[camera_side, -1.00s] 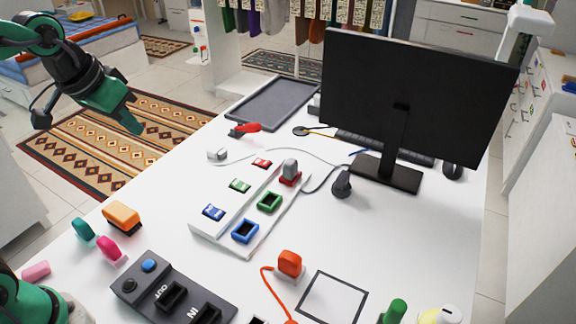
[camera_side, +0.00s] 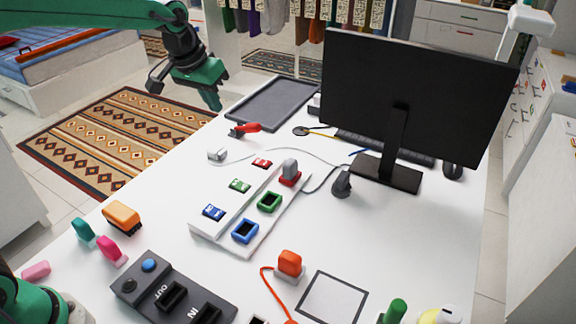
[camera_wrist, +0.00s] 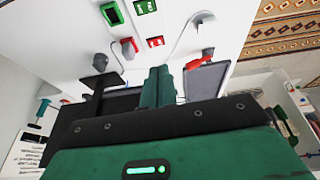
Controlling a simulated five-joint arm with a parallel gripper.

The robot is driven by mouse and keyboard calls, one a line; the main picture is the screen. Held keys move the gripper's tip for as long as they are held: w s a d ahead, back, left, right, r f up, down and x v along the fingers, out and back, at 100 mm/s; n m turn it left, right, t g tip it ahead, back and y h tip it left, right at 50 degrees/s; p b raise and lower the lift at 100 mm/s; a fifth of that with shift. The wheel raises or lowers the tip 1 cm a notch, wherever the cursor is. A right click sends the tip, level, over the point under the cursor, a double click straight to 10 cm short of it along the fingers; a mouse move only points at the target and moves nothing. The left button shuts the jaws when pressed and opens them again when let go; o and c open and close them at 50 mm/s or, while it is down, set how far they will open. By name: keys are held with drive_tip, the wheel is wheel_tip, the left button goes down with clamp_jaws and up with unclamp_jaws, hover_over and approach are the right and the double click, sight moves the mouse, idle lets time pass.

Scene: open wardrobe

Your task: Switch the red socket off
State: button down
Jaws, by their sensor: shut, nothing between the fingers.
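A white power strip (camera_side: 222,240) lies on the white desk, with blue, green and red sockets and a matching coloured switch beside each. The red socket (camera_side: 290,180) is at the far end, with a grey plug (camera_side: 290,168) standing in it. Its red switch (camera_side: 262,164) lies just left of it. In the wrist view the red switch (camera_wrist: 155,41) and the red socket (camera_wrist: 130,46) show near the top. My gripper (camera_side: 214,101) is shut and empty, raised above the desk's far left edge, well apart from the strip. Its closed fingers show in the wrist view (camera_wrist: 158,85).
A monitor (camera_side: 410,100) stands behind and right of the strip, with a dark webcam-like object (camera_side: 342,183) near its base. A grey tray (camera_side: 272,103) and a red-handled tool (camera_side: 246,129) lie at the far left. A white cable (camera_side: 250,154) runs behind the strip.

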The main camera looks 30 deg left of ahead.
drive_tip(key=w+d+f, duration=0.3)
drive_tip(key=w+f, duration=0.4)
drive_tip(key=w, duration=0.1)
drive_tip(key=shift+w+g, duration=0.3)
drive_tip(key=shift+w, duration=0.05)
drive_tip(key=shift+f, duration=0.15)
hover_over(266, 162)
drive_tip(key=s, duration=0.1)
drive_tip(key=f, duration=1.1)
drive_tip(key=shift+a+f, duration=0.25)
drive_tip(key=shift+f, duration=0.1)
drive_tip(key=shift+d+f, duration=0.1)
drive_tip(key=shift+f, duration=0.75)
drive_tip(key=shift+d+f, duration=0.1)
drive_tip(key=shift+f, duration=0.15)
